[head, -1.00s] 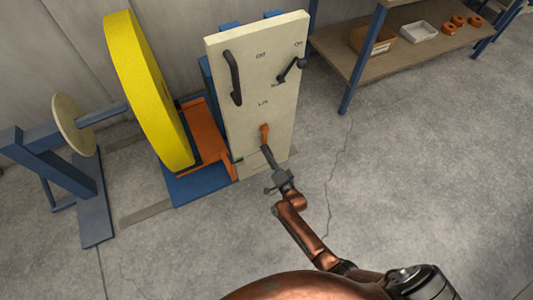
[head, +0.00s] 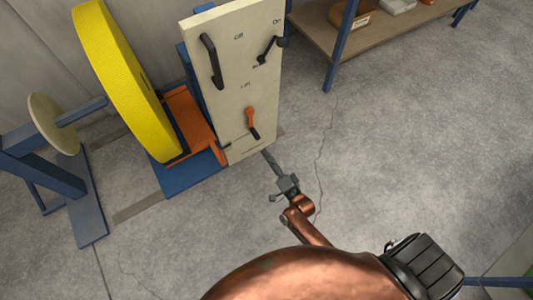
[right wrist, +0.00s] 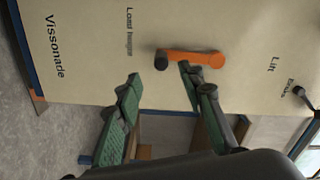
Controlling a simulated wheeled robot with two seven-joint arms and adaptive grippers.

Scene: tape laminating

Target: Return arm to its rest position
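My right gripper (head: 268,158) is in front of the lower edge of the cream panel (head: 240,75), below and apart from the orange lever (head: 249,117) in the head view. The lever hangs down with its black end lowest. In the right wrist view the two green-padded fingers of the right gripper (right wrist: 160,76) are spread apart with nothing between them. The orange lever (right wrist: 197,58) lies just beyond them, in front of the panel (right wrist: 90,60). My left gripper is not in view.
A big yellow roll (head: 122,80) stands left of the panel on a blue and orange base. A black handle (head: 211,60) and a smaller black lever (head: 268,48) are on the panel. A shelf (head: 320,35) stands at the back right. The floor (head: 410,150) at right is clear.

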